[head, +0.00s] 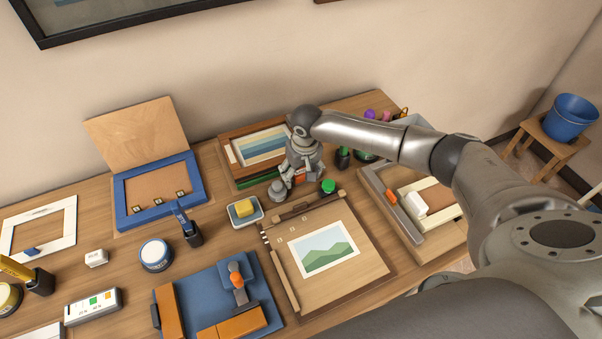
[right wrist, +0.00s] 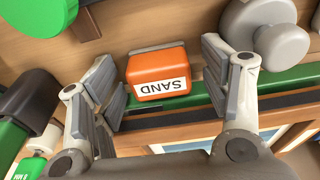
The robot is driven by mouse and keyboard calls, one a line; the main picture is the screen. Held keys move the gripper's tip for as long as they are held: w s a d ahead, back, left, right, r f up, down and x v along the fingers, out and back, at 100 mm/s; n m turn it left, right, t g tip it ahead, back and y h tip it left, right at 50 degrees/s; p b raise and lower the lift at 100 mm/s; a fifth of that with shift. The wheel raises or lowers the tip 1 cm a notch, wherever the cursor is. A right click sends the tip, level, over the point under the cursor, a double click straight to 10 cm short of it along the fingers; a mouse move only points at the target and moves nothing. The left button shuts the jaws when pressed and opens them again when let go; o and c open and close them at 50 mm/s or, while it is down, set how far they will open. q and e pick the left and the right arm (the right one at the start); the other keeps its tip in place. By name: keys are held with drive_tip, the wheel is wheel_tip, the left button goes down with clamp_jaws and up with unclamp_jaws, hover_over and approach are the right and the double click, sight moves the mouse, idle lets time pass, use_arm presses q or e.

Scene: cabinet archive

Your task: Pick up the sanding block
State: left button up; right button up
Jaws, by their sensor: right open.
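The sanding block is an orange block with a white SAND label (right wrist: 157,75) in the right wrist view. It sits between the two spread fingers of my right gripper, with a visible gap on each side. In the head view only a small orange part of the block (head: 302,175) shows under my right gripper (head: 302,180). The gripper is open and points down at the back of the table, between the framed striped picture and the drawing board. My left gripper is not in view.
A grey round-topped object (head: 278,191) and a green-topped one (head: 328,186) stand close on either side of the gripper. A tray with a yellow block (head: 244,209), a board with a landscape picture (head: 325,250) and a blue frame (head: 155,190) crowd the table.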

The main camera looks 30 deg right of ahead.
drive_tip(key=shift+c, duration=0.6)
drive_tip(key=c, duration=1)
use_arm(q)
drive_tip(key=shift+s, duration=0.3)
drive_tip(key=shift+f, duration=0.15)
use_arm(e)
drive_tip(key=shift+r, duration=0.1)
drive_tip(key=shift+r+b, duration=0.55)
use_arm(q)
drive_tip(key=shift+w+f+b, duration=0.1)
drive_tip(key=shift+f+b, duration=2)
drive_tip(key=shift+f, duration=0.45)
use_arm(e)
drive_tip(key=s+a+r, duration=0.9)
drive_tip(key=a+r, duration=0.1)
drive_tip(key=r, duration=0.1)
drive_tip(key=shift+s+a+r, duration=0.2)
drive_tip(key=shift+a+r, duration=0.05)
drive_tip(key=shift+r, duration=0.15)
